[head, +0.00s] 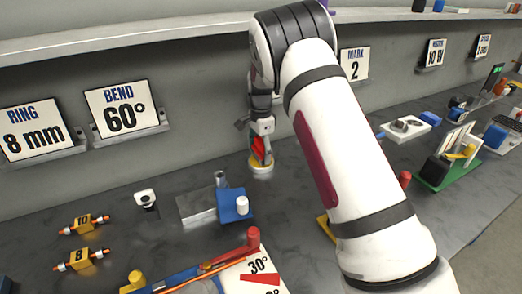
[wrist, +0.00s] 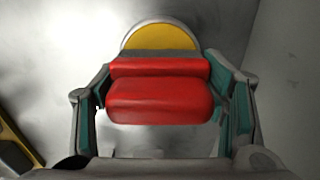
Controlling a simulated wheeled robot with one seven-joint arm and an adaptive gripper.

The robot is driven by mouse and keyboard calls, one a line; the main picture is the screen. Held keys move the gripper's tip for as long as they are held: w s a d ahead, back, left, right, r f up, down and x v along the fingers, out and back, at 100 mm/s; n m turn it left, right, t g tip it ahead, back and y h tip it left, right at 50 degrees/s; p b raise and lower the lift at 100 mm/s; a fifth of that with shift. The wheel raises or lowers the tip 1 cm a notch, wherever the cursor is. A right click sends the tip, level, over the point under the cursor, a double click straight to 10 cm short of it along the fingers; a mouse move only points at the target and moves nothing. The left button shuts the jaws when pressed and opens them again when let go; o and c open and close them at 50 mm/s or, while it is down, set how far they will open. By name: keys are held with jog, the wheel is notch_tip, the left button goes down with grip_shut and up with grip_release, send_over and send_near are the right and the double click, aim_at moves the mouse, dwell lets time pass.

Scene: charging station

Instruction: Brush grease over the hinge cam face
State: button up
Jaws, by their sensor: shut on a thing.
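My gripper (head: 261,138) is shut on a red brush handle (head: 259,150), which stands roughly upright between its fingers at the back of the bench. In the wrist view the red handle (wrist: 160,98) fills the space between my two teal-lined fingers. A small round tin (head: 261,170) with a pale rim and yellow contents is right under the brush. It also shows beyond the handle in the wrist view (wrist: 160,37). The brush's bristles are hidden, so I cannot tell whether they touch the yellow contents. I cannot make out the hinge cam face for certain.
A blue block with a white knob (head: 234,206) stands in front of the tin. A bending tool with a red knob (head: 253,237) lies at the front. Yellow blocks numbered 10 (head: 83,224) and 8 (head: 79,259) lie left. A green stand (head: 440,174) is at right.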

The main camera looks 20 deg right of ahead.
aim_at(261, 140)
jog(key=shift+f+b, duration=0.35)
jog(key=shift+f, duration=0.2)
dwell(2.0)
jog(key=shift+r+p, duration=0.55)
jog(key=shift+r, duration=3)
